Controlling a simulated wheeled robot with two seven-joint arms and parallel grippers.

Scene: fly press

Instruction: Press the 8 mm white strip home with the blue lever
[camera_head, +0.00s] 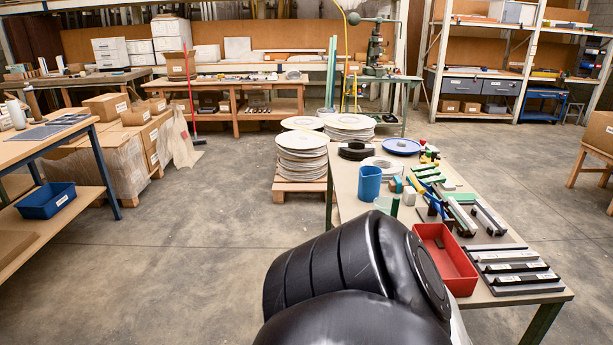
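A rack (512,268) at the near right end of the work table holds several strips, white and black, with small labels too small to read. I cannot tell which strip is the 8 mm white one. A small blue upright part (434,205) stands among fixtures in the middle of the table; I cannot tell whether it is the blue lever. A large black link of my own arm fills the bottom centre and covers the table's near left part. Neither gripper shows.
A red bin (444,262) stands left of the rack. A blue cup (370,183) and a blue round plate (402,146) stand farther back on the table (345,208). Stacks of discs (302,157) stand on a pallet behind it.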

